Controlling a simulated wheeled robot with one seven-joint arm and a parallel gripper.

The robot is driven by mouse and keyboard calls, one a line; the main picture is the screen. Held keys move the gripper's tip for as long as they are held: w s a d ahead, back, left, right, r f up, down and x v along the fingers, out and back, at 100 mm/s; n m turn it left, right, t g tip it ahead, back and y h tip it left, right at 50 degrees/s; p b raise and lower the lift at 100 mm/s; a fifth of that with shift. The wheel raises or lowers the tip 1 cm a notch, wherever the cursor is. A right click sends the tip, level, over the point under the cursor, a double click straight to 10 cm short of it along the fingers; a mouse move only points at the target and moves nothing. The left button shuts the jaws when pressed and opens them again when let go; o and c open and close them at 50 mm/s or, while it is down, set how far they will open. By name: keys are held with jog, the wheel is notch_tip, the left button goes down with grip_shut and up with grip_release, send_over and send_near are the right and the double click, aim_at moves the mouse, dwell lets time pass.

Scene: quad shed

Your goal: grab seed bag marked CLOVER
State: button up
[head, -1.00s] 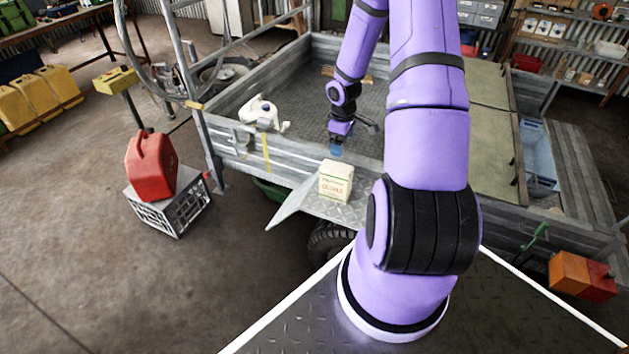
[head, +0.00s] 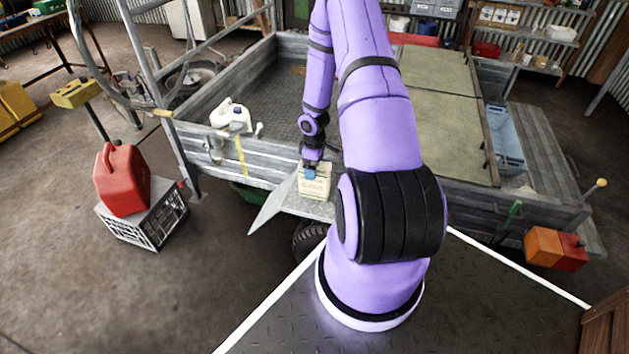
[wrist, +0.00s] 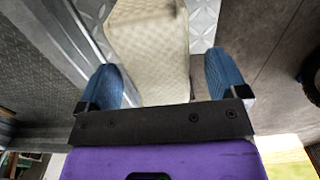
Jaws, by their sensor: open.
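The seed bag (head: 316,188) is a small pale cream bag standing upright on the metal ledge at the trailer's side. Its marking is too small to read in the head view. In the wrist view the pale, patterned bag (wrist: 150,50) lies between and beyond the fingers. My gripper (head: 310,173) is at the top of the bag in the head view, pointing down and hiding part of it. In the wrist view my gripper (wrist: 163,82) is open, one blue finger on each side of the bag. I cannot tell whether either finger touches it.
The metal ledge (head: 290,201) is narrow, with the trailer's side wall (head: 262,168) behind it. A red fuel can (head: 122,180) stands on a crate (head: 150,222).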

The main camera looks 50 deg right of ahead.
aim_at(319, 189)
notch_tip(319, 189, down, 3)
jog(key=shift+d, duration=0.1)
jog(key=c, duration=1.4)
jog(key=shift+r, duration=0.1)
